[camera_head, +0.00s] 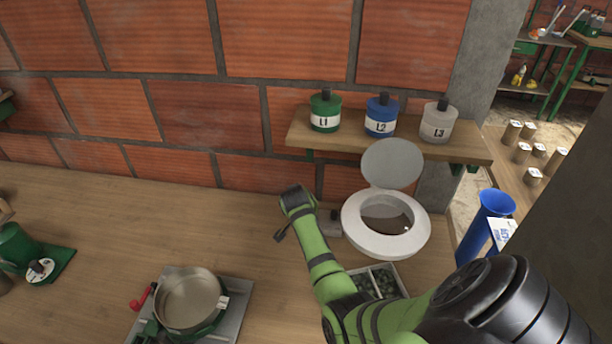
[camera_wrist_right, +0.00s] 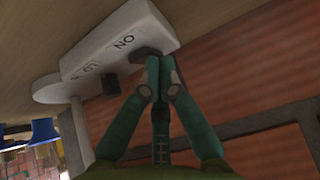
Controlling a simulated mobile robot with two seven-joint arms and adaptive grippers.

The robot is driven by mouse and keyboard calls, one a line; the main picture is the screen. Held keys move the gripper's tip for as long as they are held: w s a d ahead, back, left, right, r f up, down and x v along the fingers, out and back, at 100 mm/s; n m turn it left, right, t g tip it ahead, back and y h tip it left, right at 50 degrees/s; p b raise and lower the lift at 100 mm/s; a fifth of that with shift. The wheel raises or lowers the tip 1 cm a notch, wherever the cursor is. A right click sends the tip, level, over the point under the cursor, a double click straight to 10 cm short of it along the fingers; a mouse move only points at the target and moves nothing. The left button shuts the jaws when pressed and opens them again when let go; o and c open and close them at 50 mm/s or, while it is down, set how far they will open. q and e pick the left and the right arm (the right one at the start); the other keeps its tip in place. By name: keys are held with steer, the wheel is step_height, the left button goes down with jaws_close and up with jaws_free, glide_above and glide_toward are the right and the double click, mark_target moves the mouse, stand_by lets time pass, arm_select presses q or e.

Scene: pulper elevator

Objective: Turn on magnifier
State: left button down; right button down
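The magnifier (camera_head: 386,246) is a white ring with a round lens and a raised grey round lid, at the right of the bench in the head view. Its pale control box (camera_wrist_right: 118,45) fills the top of the right wrist view, marked "ON" and "LD", with two dark switches. My right gripper (camera_wrist_right: 160,62) has its fingertips together and empty, at the dark switch (camera_wrist_right: 150,52) by "ON". Whether they touch it I cannot tell. In the head view my right arm partly hides the box, and the fingertips are not clear. My left gripper is not in view.
A wooden shelf (camera_head: 460,150) with several labelled jars is on the brick wall above the magnifier. A tray of dark beans (camera_head: 388,267) lies in front, partly behind my arm. A metal pan (camera_head: 190,298) stands at front left. Bench centre-left is clear.

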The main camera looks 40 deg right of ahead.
steer(key=shift+s+a+f+t+h+b, duration=0.15)
steer(key=shift+a+f+h+b, duration=0.1)
steer(key=shift+f, duration=0.25)
steer(key=shift+s+a+f+t+h+b, duration=0.15)
steer(key=shift+f+b, duration=0.1)
steer(key=shift+f, duration=0.2)
steer(key=shift+w+d+r+h, duration=0.1)
steer(key=shift+r+h, duration=0.2)
steer(key=shift+r, duration=0.15)
steer(key=shift+w+d+r, duration=0.35)
steer(key=shift+w+d, duration=0.1)
steer(key=shift+d, duration=0.15)
steer(key=shift+r, duration=0.1)
